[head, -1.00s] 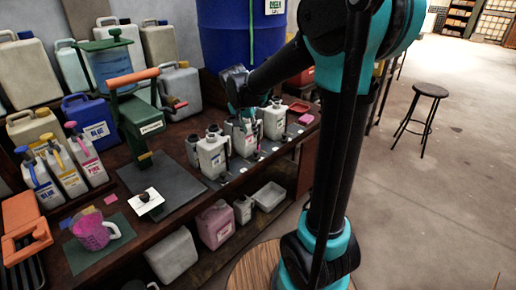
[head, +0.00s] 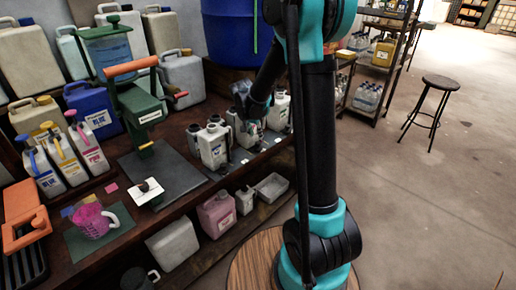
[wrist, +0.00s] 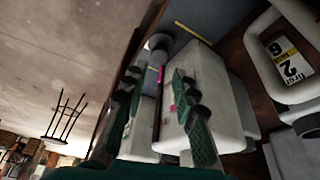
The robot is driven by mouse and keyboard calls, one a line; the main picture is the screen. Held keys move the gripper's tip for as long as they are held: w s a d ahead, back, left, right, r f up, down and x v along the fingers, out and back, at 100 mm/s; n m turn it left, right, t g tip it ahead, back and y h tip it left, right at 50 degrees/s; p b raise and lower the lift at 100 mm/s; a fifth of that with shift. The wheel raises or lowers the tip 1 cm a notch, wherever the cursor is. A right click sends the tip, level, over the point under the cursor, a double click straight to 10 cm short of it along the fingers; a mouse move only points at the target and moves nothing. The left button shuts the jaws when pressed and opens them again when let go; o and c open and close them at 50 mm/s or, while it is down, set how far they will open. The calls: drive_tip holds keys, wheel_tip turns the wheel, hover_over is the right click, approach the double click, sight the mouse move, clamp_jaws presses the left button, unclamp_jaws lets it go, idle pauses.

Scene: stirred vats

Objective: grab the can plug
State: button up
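Several pale cans with dark caps stand in a row on the bench, one of them a white can (head: 212,150) left of my gripper. My gripper (head: 250,128) is at the cans farther along the row, partly hidden by my own arm. In the wrist view, the two green and black fingers of my gripper (wrist: 157,78) are apart. A pale can (wrist: 217,88) lies behind and beside the right finger. A grey round end (wrist: 158,42) shows just beyond the fingertips; I cannot tell whether it is the can plug. No grip on anything is visible.
A labelled can (wrist: 290,65) is at right in the wrist view. A blue drum (head: 230,35) stands behind the row. A green press (head: 135,100) and pink jug (head: 92,220) are on the bench at left. A stool (head: 434,95) stands on open floor at right.

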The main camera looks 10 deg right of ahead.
sight(258, 142)
drive_tip(key=shift+s+x, duration=0.15)
drive_tip(key=shift+x, duration=1.25)
drive_tip(key=shift+s+x, duration=0.1)
drive_tip(key=shift+x, duration=1.35)
drive_tip(key=shift+a, duration=0.1)
drive_tip(key=c, duration=0.5)
